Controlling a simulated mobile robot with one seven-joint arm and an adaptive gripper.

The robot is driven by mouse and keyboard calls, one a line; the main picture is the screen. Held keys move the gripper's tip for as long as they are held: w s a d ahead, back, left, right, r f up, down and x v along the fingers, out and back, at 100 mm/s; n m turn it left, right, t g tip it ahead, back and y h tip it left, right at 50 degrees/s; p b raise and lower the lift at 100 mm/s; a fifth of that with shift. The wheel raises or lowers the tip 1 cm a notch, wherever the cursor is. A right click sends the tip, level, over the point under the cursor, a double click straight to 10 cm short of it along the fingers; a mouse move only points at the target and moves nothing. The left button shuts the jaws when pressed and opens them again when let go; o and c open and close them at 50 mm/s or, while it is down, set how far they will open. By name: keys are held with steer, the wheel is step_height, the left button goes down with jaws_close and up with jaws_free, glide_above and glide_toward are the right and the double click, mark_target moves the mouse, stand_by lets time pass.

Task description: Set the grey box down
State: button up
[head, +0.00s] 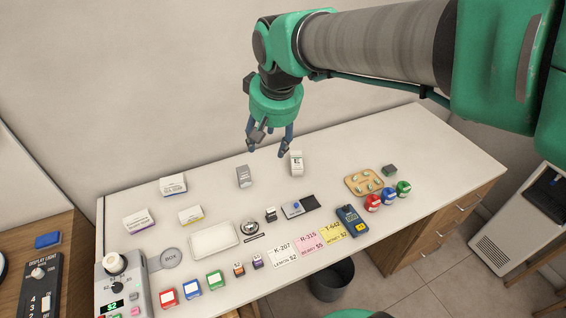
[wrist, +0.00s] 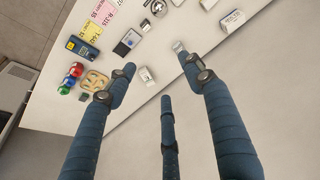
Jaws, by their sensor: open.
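The grey box (head: 243,176) stands upright on the white counter, towards the back and left of my gripper. It also shows in the wrist view (wrist: 178,46), close to the right fingertip in that picture. My gripper (head: 267,151) is open with its three fingers spread, pointing down above the back of the counter. Nothing is held between the fingers (wrist: 158,68). A white box with a dark label (head: 297,164) stands to the right of the gripper, and between the fingertips as seen in the wrist view (wrist: 147,76).
The white counter (head: 340,150) is clear around its back right. White boxes (head: 173,185), a tray (head: 213,237), a bell (head: 250,228) and cards (head: 309,245) lie left and in front. A tan tray (head: 352,180) and coloured jars (head: 388,197) stand right.

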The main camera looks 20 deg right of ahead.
steer(key=s+t, duration=0.1)
steer(key=s, duration=1.6)
steer(key=shift+s+f+t, duration=0.3)
steer(key=shift+t, duration=0.1)
step_height(320, 180, down, 6)
steer(key=b, duration=0.6)
steer(key=shift+f, duration=0.2)
step_height(320, 180, down, 12)
steer(key=b, duration=1.2)
stand_by(3.1)
